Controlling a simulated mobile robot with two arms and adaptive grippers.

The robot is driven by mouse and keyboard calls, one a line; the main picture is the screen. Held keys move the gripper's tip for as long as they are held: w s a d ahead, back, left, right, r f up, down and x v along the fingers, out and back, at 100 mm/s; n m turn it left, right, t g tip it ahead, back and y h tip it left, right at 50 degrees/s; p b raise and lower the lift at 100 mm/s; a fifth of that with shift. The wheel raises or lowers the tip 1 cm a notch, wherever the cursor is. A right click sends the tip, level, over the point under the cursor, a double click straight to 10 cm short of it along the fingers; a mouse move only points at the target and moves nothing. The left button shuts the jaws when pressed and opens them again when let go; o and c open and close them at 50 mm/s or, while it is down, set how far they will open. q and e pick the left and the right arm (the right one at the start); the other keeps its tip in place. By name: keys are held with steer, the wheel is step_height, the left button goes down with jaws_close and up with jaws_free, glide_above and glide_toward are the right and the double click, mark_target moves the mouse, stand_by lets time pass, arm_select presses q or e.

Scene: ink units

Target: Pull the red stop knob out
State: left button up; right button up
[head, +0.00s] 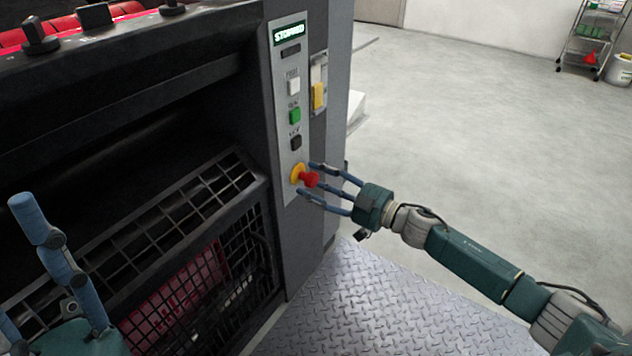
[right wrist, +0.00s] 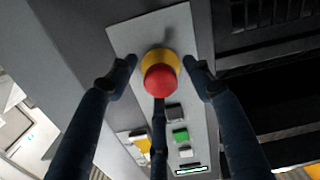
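The red stop knob (head: 309,179) sits on a yellow collar (head: 297,173) low on the grey control panel (head: 284,78). The panel display (head: 289,33) reads "STOPPED". My right gripper (head: 312,180) is open, with its fingers spread around the knob. In the right wrist view the knob (right wrist: 161,80) is between the fingertips, with a visible gap on both sides; a third finger lies below it. I cannot tell whether that finger touches the knob. My left gripper (head: 58,262) shows partly at the lower left, away from the panel, its fingers apart and nothing seen between them.
Above the knob are a black button (head: 296,142), a green button (head: 295,116) and a white button (head: 293,87). A yellow switch (head: 319,95) is beside them. A black mesh guard (head: 200,210) lies left of the panel.

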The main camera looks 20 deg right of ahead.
steer(key=v, duration=1.2)
stand_by(0.3)
